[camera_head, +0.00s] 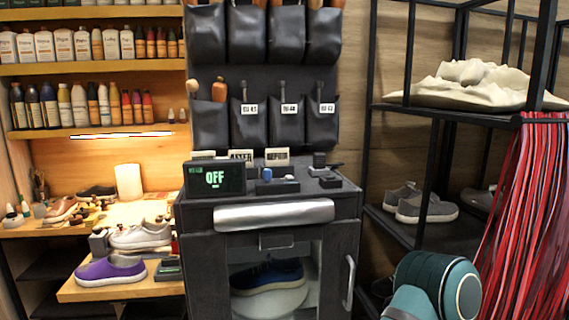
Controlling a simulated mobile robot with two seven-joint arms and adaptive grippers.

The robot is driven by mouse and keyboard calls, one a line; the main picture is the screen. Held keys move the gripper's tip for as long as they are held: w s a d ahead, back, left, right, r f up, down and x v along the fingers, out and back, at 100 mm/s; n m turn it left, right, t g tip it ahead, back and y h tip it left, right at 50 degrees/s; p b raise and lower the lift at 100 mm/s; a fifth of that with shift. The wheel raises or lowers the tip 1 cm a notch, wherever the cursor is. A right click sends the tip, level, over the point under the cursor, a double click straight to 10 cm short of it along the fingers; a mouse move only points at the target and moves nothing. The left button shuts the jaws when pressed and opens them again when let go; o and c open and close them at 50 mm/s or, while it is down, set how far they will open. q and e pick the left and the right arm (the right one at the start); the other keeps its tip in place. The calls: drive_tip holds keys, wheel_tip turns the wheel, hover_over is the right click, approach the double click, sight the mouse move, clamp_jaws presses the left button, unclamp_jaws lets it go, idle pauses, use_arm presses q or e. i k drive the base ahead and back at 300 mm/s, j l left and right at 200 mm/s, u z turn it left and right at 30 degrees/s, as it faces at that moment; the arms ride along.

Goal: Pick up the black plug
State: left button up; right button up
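Small dark items sit on top of the black cabinet (295,205) in the middle. One is an upright dark block (319,160) at the back right of the top, which may be the black plug; it is too small to be sure. Another dark item (331,181) lies in front of it, near the right edge. A dark tray (277,187) with a small blue piece (267,173) on it is to their left. Neither of my grippers is in view. A teal link of my arm shows at the lower right.
A display reading OFF (215,178) stands at the cabinet top's left. Behind it hang black pockets (286,119). Shoes and bottles fill the shelves at left. A black rack (412,222) and red strips (530,220) are at right.

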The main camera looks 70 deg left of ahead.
sight(319, 162)
drive_tip(key=u, duration=2)
